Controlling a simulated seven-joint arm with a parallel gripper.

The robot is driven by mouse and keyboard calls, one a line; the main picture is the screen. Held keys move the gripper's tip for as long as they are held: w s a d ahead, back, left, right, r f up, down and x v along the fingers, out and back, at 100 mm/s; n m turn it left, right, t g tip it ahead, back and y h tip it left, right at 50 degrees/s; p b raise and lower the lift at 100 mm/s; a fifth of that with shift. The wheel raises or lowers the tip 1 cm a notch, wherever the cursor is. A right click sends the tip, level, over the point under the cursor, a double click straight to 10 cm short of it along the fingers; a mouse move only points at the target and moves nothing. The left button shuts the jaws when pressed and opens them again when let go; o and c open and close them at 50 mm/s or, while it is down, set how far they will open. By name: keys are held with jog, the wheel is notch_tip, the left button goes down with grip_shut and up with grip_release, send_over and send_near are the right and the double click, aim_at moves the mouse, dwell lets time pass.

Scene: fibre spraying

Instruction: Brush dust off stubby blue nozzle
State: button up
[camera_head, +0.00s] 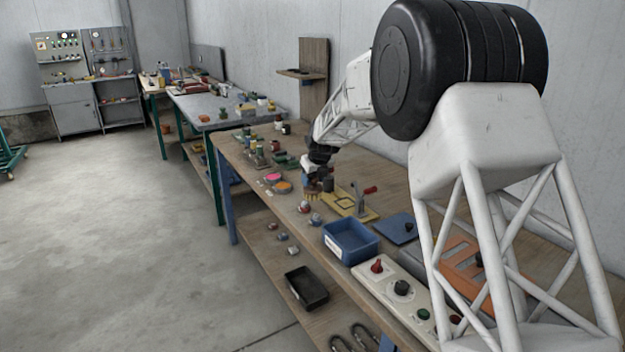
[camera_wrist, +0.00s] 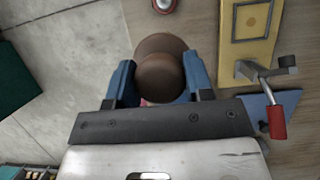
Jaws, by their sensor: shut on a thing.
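My gripper (camera_head: 312,178) is low over the bench, beside the yellow clamp fixture. In the wrist view its two blue fingers (camera_wrist: 159,62) are shut on a round brown handle (camera_wrist: 163,78). In the head view yellow bristles (camera_head: 312,195) show below the fingers, so the held thing looks like a brush. Two small pale pieces stand near the bristles: one with red (camera_head: 304,207) and one greyish blue (camera_head: 314,219). The reddish one may be the piece at the top of the wrist view (camera_wrist: 165,5). I cannot tell which piece is the stubby blue nozzle.
The yellow fixture (camera_head: 349,207) has a red-handled clamp (camera_head: 369,190). A blue bin (camera_head: 350,241), a blue mat (camera_head: 397,229) and a control panel (camera_head: 392,283) are nearer. Pink and orange discs (camera_head: 283,187) and several small items lie farther along the bench. A black tray (camera_head: 307,288) is on the lower shelf.

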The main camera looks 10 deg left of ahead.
jog(key=shift+r, duration=1.4)
jog(key=shift+f, duration=0.15)
jog(key=s+a+f, duration=0.1)
jog(key=a+f, duration=0.2)
jog(key=f, duration=0.4)
jog(key=shift+a, duration=0.3)
jog(key=shift+f, duration=0.1)
jog(key=w+a, duration=0.3)
jog(key=w, duration=0.4)
jog(key=w+a+f, duration=0.1)
jog(key=w+a, duration=0.3)
jog(key=w, duration=0.3)
jog(key=shift+f, duration=0.25)
jog(key=shift+f, duration=1.7)
